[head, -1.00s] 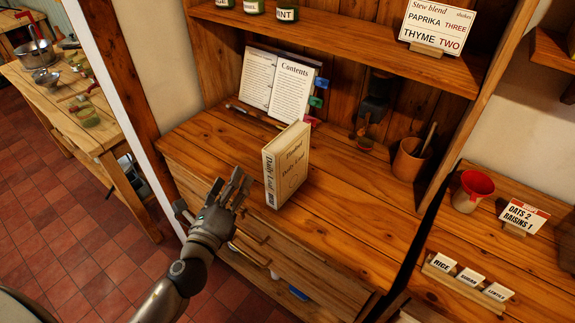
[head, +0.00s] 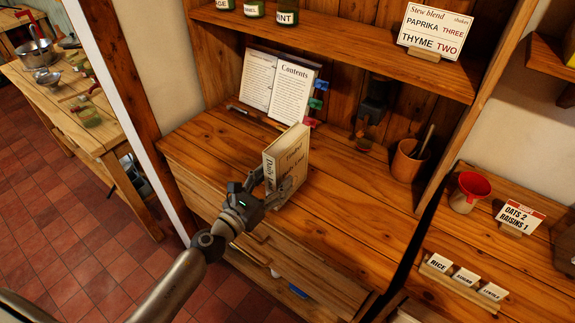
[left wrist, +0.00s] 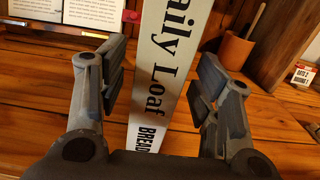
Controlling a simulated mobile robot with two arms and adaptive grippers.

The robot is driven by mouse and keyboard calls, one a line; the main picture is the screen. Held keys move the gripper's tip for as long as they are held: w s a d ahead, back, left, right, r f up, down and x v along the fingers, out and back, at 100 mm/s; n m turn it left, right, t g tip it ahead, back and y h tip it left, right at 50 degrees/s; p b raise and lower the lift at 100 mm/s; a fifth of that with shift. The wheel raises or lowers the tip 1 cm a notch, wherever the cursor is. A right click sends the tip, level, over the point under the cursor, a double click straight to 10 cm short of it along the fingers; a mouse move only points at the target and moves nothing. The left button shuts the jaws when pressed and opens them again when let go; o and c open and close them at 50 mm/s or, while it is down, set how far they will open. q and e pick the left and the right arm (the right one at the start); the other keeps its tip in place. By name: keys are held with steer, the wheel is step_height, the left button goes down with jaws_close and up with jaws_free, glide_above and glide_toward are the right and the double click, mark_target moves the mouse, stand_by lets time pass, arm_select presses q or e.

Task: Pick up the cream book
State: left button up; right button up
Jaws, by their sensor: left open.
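The cream book (head: 293,152) stands upright on the wooden counter, its spine toward my left gripper. In the left wrist view its spine (left wrist: 168,65) reads "Daily Loaf" and sits between the two open fingers. My left gripper (head: 272,185) is open at the book's spine, with a finger on either side of the book's near edge. In the left wrist view the gripper (left wrist: 155,85) shows gaps between both fingers and the spine. The lower part of the spine is hidden by the gripper in the head view. My right gripper is not in view.
An open book (head: 284,88) on a stand leans behind the cream book. A wooden cup (head: 409,161) stands at the back right. A shelf (head: 350,35) with jars and a sign hangs above. The counter (head: 345,215) right of the book is clear.

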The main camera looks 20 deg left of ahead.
arm_select(q)
steer(key=p+x, duration=0.1)
steer(key=x, duration=0.4)
steer(key=shift+a, duration=0.1)
steer(key=shift+c, duration=0.9)
jaws_close()
